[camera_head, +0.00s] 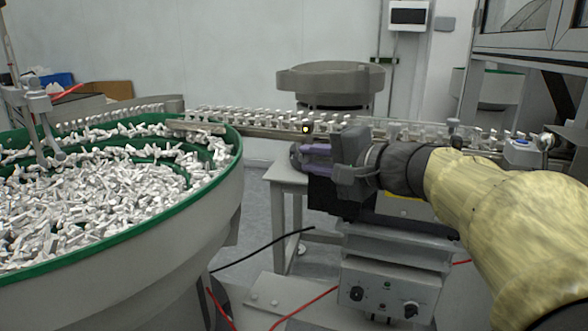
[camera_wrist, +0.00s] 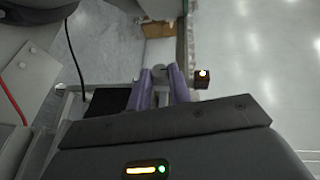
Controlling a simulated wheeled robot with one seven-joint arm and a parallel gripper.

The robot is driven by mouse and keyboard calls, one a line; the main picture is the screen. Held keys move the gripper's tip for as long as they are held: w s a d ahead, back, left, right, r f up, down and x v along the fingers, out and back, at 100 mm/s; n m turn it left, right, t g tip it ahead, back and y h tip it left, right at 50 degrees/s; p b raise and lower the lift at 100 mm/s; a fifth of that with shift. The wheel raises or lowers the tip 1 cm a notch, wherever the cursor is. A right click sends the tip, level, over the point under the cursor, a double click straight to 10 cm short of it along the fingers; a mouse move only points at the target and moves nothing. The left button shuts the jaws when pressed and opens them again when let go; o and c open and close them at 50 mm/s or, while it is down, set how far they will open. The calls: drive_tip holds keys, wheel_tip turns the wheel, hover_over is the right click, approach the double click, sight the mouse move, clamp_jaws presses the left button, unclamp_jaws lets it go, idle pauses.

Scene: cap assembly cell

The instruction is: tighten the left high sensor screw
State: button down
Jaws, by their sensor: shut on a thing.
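My gripper (camera_head: 301,156) reaches left from the end of my arm, just below the conveyor rail, with its purple fingers close together. In the wrist view my gripper (camera_wrist: 161,76) has its two fingertips on either side of a small grey round screw head (camera_wrist: 160,71), shut on it. The fingers hide most of the screw. A small dark sensor block with a bright light (camera_wrist: 203,77) is just right of the fingertips; this light also shows on the rail in the head view (camera_head: 306,128). Which of the sensor screws is held cannot be told from these views.
A large bowl feeder (camera_head: 215,195) full of white parts fills the left, with a green rim. The conveyor rail (camera_head: 262,130) carries a row of white parts. A grey control box (camera_head: 385,290) stands below my arm. Black and red cables lie on the floor.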

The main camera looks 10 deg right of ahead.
idle(0.4)
drive_tip(key=c, duration=1.3)
unclamp_jaws()
